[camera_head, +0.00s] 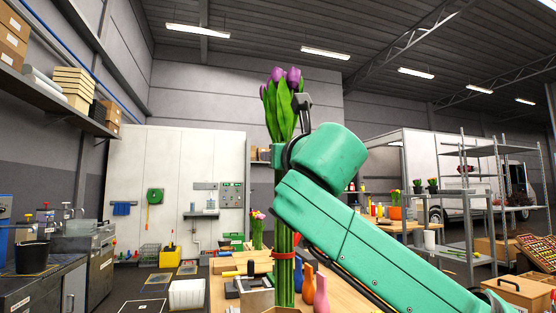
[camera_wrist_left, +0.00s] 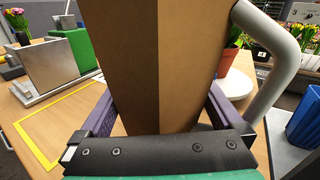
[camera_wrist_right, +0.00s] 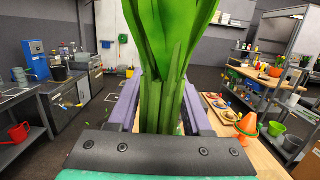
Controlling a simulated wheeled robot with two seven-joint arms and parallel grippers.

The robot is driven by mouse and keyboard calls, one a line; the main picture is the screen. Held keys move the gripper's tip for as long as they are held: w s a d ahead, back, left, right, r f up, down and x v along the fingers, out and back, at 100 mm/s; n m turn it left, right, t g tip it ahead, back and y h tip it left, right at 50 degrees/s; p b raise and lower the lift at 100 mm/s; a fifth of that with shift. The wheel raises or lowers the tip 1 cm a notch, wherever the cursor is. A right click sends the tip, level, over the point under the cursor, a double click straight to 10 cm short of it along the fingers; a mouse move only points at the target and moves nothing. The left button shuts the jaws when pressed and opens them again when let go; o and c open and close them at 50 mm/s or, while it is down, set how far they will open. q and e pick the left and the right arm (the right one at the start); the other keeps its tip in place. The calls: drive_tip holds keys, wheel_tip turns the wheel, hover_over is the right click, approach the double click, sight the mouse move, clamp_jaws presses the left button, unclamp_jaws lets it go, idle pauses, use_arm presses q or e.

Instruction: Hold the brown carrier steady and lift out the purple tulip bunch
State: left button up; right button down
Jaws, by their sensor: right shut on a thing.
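The purple tulip bunch (camera_head: 284,210) stands upright in the head view, with purple blooms, green leaves and long stems tied by a red band (camera_head: 284,256). In the left wrist view the brown carrier (camera_wrist_left: 135,65) stands between my left gripper's fingers (camera_wrist_left: 160,112). I cannot tell whether they press on it. The left gripper is outside the head view, and the lower stem ends are hard to make out.
Orange and pink vases (camera_head: 320,290) stand right of the stems. A metal holder (camera_wrist_left: 45,72), a green block (camera_wrist_left: 88,50) and an orange pot (camera_wrist_left: 228,60) are near the carrier. A grey curved tube (camera_wrist_left: 285,65) rises beside it.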

use_arm(q)
drive_tip(key=v, duration=1.2)
drive_tip(key=shift+a, duration=0.1)
